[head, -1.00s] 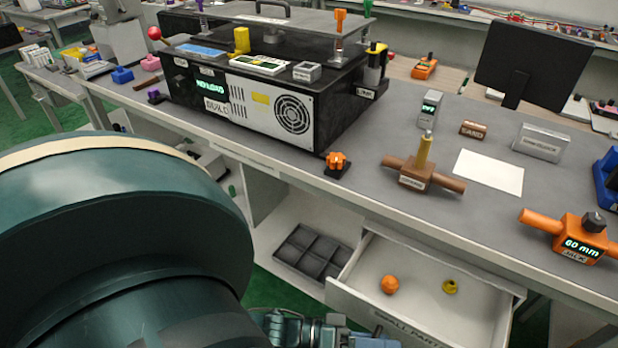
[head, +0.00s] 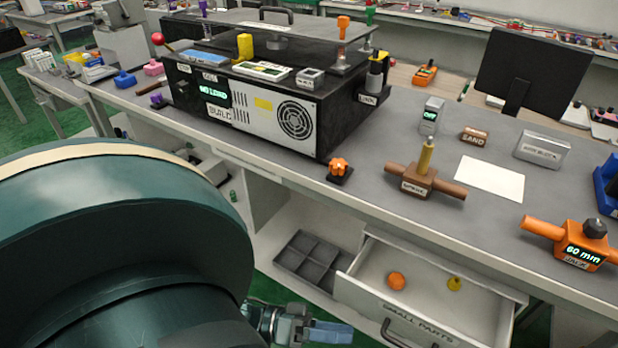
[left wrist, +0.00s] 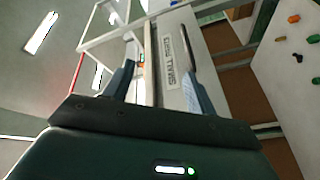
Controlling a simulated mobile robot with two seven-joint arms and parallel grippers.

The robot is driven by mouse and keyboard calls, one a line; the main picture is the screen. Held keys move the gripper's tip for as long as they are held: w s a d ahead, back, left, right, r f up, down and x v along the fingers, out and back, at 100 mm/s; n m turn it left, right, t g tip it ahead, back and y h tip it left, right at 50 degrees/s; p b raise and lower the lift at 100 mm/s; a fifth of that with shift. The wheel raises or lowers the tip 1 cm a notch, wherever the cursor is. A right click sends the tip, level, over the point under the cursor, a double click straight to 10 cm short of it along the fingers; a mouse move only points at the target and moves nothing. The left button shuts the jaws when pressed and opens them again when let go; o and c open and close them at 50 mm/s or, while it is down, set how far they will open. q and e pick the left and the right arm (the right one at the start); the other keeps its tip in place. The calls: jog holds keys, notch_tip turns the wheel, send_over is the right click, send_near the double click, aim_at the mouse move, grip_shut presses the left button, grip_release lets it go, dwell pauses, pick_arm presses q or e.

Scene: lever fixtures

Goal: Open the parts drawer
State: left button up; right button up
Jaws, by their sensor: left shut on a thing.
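The parts drawer (head: 372,302), pale and labelled "SMALL PARTS", stands pulled out under the bench. An orange ball-like part (head: 397,281) and a small yellow part (head: 454,284) lie inside. Its dark handle (head: 405,334) shows at the bottom edge of the head view, with no finger seen on it. My left gripper (head: 335,332) is left of the handle, apart from it in that picture. In the left wrist view, the gripper's fingers (left wrist: 158,84) stand apart, facing the drawer's labelled front (left wrist: 172,58). I cannot make out a thing held between them. My right gripper is not in view.
A grey divided tray (head: 302,262) is on the shelf left of the drawer. On the bench (head: 380,212) above are a black machine (head: 255,115), a brown lever fixture (head: 425,183) and an orange jack (head: 580,246). My arm covers the lower left.

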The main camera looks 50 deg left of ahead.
pick_arm(q)
jog(key=shift+n+g+y, duration=0.4)
jog(key=shift+y, duration=0.1)
jog(key=s+f, duration=0.2)
jog(key=s, duration=0.1)
jog(key=s+a+f, duration=0.1)
jog(key=s, duration=0.1)
jog(key=shift+s, duration=0.25)
jog(key=shift+c, duration=0.8)
jog(key=shift+a, duration=0.35)
